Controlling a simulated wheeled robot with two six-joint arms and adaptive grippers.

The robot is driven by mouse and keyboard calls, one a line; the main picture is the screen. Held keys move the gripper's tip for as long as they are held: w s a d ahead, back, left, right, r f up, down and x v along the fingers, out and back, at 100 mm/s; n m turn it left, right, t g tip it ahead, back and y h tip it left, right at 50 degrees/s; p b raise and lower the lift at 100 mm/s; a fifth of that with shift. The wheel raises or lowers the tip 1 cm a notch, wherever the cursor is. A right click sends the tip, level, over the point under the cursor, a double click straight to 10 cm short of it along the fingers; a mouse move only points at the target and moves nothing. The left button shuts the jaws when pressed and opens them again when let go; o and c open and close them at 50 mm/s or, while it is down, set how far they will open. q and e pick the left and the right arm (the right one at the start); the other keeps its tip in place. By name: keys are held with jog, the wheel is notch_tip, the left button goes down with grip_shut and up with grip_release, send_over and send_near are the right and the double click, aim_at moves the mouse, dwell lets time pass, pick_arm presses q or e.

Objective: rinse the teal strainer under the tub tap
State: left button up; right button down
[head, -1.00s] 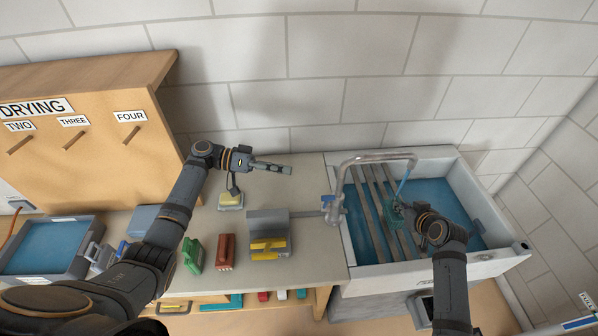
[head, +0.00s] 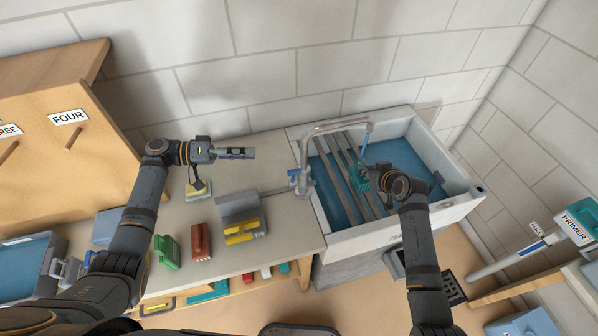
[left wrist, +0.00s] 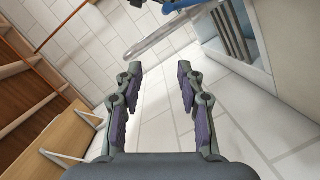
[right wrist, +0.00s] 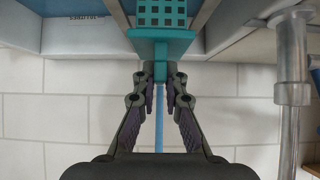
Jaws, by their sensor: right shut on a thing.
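The teal strainer (head: 361,179) is over the slatted rack inside the white tub (head: 345,244). My right gripper (head: 374,181) is shut on its handle, and the right wrist view shows the perforated strainer (right wrist: 161,38) just past the fingertips (right wrist: 160,80). The metal tap (head: 328,126) arches over the tub. A thin blue stream (head: 366,145) drops from its spout to the strainer; exactly where it lands is hard to see. My left gripper (head: 250,153) is over the counter, left of the tap. Its fingers stand apart and empty in the left wrist view (left wrist: 160,85).
The counter holds a grey holder with yellow items (head: 241,229), a brown-red block (head: 201,241), a green item (head: 166,251) and a yellow sponge-like item (head: 198,190). Blue water (head: 425,160) shows in the tub. A PRIMER-labelled item (head: 578,222) stands at far right.

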aim_at(294, 177)
pick_arm(q)
jog(key=s+f+n+t, duration=0.1)
jog(key=n, duration=0.6)
jog(key=s+f+n, duration=0.2)
jog(key=n, duration=0.4)
jog(key=s+f+n+t+h, duration=0.1)
jog(key=n, duration=0.6)
jog(key=shift+s+d+f+n+t, duration=0.2)
jog(key=shift+s+f+n+t, duration=0.1)
jog(key=shift+s+f, duration=0.1)
jog(key=n, duration=0.3)
jog(key=s+f+n, duration=0.1)
jog(key=n, duration=0.1)
jog(key=shift+n+t, duration=0.3)
jog(key=x, duration=1.2)
grip_shut()
